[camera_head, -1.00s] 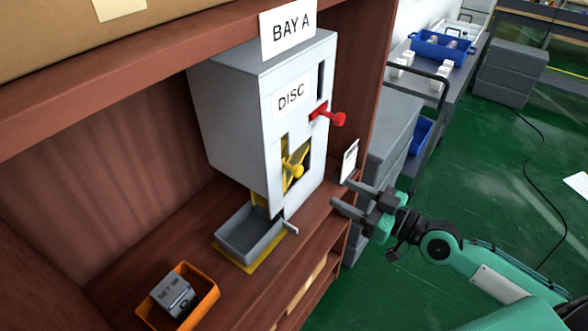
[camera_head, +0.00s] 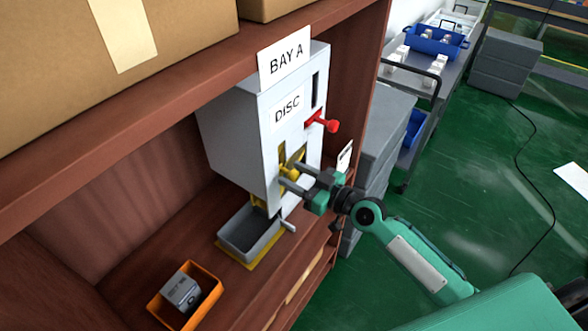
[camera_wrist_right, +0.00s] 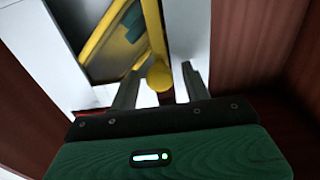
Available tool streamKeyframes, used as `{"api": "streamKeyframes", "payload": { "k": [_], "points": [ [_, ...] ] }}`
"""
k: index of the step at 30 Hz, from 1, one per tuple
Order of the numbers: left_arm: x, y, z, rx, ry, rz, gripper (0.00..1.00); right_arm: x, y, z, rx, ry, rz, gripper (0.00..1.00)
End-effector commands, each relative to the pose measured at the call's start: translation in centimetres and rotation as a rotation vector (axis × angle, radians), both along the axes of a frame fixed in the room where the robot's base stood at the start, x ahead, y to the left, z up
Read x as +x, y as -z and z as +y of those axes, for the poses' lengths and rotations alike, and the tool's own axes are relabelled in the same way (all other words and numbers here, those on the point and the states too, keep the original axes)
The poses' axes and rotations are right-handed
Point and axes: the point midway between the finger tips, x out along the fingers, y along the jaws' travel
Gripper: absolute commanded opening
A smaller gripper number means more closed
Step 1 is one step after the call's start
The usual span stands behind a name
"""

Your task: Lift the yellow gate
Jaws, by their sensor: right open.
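The yellow gate (camera_head: 284,185) shows in the front opening of the white dispenser (camera_head: 240,125) labelled DISC. Its yellow knob (camera_head: 294,171) sticks out toward my right gripper (camera_head: 289,174). In the right wrist view the round knob (camera_wrist_right: 159,76) lies between the two fingers of the right gripper (camera_wrist_right: 158,84), with a gap on each side. The right gripper is open around the knob and is not closed on it. In the head view the gripper hides part of the gate. My left gripper is not in view.
A red lever (camera_head: 326,122) sticks out above the gripper. A grey tray (camera_head: 250,238) sits under the dispenser. An orange bin (camera_head: 212,293) holding a grey box (camera_head: 182,293) is at lower left. The shelf's side wall (camera_head: 352,75) is close on the right.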

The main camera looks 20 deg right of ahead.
Motion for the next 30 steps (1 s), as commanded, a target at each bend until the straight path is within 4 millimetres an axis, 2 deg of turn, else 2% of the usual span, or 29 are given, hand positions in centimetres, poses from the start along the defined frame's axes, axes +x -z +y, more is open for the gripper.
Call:
{"api": "streamKeyframes", "payload": {
  "k": [12, 18, 20, 25, 30],
  "points": [
    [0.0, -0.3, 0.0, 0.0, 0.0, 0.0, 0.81, 0.6, 0.0, 0.5, 0.0, 0.0, 0.0, 0.48],
    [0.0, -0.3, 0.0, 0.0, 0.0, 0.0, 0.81, 0.6, 0.0, 0.5, 0.0, 0.0, 0.0, 0.09],
    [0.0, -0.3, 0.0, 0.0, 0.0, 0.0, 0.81, 0.6, 0.0, 0.5, 0.0, 0.0, 0.0, 0.0],
    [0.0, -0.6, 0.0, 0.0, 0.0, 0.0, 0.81, 0.6, -0.4, 0.5, -0.001, 0.0, -0.001, 0.0],
    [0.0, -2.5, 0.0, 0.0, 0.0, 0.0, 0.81, 0.6, -3.2, 0.4, -0.002, -0.001, -0.003, 0.0]
  ]
}}
